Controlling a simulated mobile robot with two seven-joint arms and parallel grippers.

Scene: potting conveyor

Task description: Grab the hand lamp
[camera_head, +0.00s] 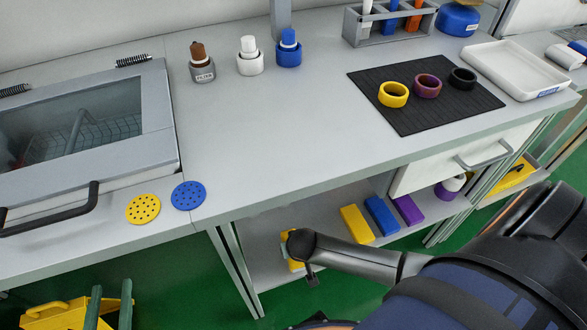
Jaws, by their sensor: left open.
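I cannot make out the hand lamp for certain. A small yellow item (295,265) on the lower shelf is mostly hidden behind my right arm, and its shape cannot be told. My left gripper (111,285) shows at the bottom left edge as two upright green fingers set apart. It is open, with nothing visibly gripped. A yellow object with a loop-like end (62,317) lies low behind these fingers, cut by the frame edge; whether they touch it cannot be told. My right arm crosses the lower right, and its jaws cannot be made out.
The grey worktop (285,125) has a clear middle. A black mat (430,118) bears three rings. A white tray (515,90) stands right. Yellow and blue discs (187,196) lie near the front edge, beside a lidded glass box (160,110). Coloured blocks (380,214) sit on the lower shelf.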

